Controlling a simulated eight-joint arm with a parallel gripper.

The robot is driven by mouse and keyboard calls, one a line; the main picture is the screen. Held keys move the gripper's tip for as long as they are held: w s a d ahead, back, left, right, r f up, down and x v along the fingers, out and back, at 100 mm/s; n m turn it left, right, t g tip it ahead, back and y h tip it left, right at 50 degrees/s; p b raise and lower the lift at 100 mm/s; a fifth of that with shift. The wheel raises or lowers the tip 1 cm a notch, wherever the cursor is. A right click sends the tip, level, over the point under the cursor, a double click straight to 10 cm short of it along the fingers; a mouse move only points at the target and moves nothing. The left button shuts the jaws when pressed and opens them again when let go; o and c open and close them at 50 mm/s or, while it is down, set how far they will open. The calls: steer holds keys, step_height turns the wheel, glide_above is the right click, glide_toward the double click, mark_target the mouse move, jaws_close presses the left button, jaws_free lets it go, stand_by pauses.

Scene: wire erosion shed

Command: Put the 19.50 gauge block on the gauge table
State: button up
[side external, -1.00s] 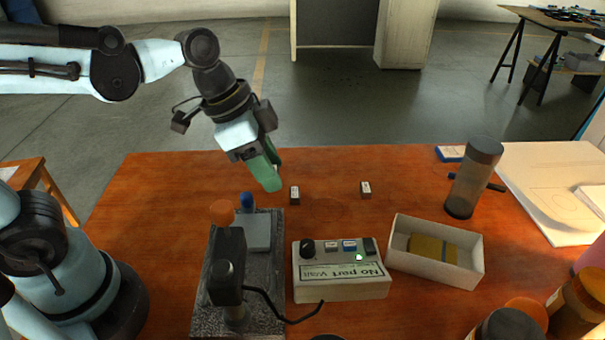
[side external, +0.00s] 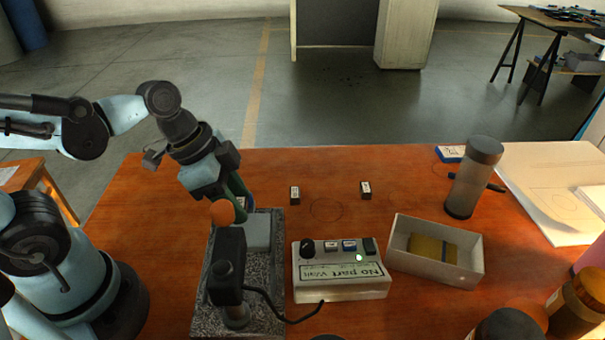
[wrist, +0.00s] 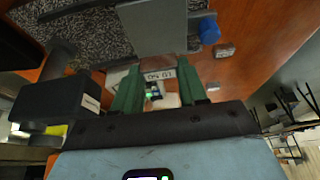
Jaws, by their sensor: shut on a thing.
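My gripper (side external: 240,190) has green fingers and is low beside the far left part of the gauge stand. In the wrist view my gripper (wrist: 159,72) is shut on a small pale block (wrist: 158,75) whose label, upside down, appears to read 19.50. The side view mostly hides this block behind the fingers. The gauge table is a bare grey plate (side external: 258,230) on a speckled granite base (side external: 266,300). The plate also shows in the wrist view (wrist: 160,28), just beyond the fingertips. I cannot tell whether the block touches it.
A gauge column with a black head (side external: 228,262) and orange knob (side external: 222,213) stands close to my gripper. Two small blocks (side external: 294,195) (side external: 366,190) stand further right. A control box (side external: 340,285) reads "No part", "Wait". A white tray (side external: 400,262) holds a yellow item.

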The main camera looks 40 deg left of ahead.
mark_target(249, 231)
steer(key=shift+f, duration=2.2)
steer(key=shift+f, duration=0.15)
steer(key=o, duration=1.1)
steer(key=shift+v, duration=6.1)
steer(key=w+a+f+n+t+y, duration=0.2)
steer(key=w+n, duration=0.4)
steer(key=n, duration=0.3)
steer(key=shift+w+a+t+y, duration=0.4)
steer(key=shift+t+y, duration=0.2)
steer(key=shift+t, duration=0.4)
